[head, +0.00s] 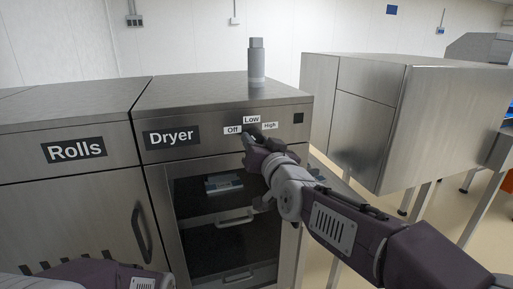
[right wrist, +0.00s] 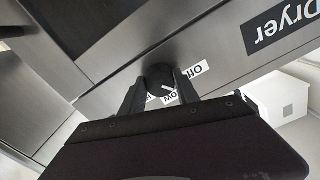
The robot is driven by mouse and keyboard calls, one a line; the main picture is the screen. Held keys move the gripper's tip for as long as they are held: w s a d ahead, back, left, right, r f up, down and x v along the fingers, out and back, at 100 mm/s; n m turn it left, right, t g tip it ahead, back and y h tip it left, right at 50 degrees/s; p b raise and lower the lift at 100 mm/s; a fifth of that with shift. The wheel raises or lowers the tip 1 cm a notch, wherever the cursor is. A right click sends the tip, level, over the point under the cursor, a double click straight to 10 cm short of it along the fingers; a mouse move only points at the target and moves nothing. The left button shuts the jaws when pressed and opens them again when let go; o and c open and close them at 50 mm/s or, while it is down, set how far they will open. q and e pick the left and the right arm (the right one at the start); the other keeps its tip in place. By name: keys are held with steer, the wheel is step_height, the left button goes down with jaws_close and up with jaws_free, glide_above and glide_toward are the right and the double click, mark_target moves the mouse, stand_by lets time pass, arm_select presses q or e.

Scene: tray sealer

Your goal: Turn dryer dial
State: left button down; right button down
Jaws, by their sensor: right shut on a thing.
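The dryer (head: 222,112) is a steel cabinet marked "Dryer", with "Off", "Low" and "High" labels on its front panel. The dryer dial (right wrist: 157,78) is a round black knob in the right wrist view, sitting between my fingers. My right gripper (right wrist: 158,87) is shut on the dial. In the head view the right gripper (head: 250,136) is at the panel just below the labels and hides most of the dial. The "Off" label (right wrist: 195,70) and part of "Low" show beside the fingers. I cannot tell surely where the dial points. My left gripper is out of view; only part of my left arm shows.
A grey cylinder (head: 256,65) stands on the dryer top. The dryer's dark window (head: 210,220) is below the panel. The "Rolls" cabinet (head: 70,180) adjoins at left. A steel box on legs (head: 345,120) stands at right, with open floor below.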

steer(key=shift+m+b, duration=1.45)
steer(key=shift+m, duration=2.15)
steer(key=c, duration=0.9)
jaws_free()
steer(key=shift+s, duration=0.1)
steer(key=p+v, duration=0.5)
steer(key=v, duration=0.4)
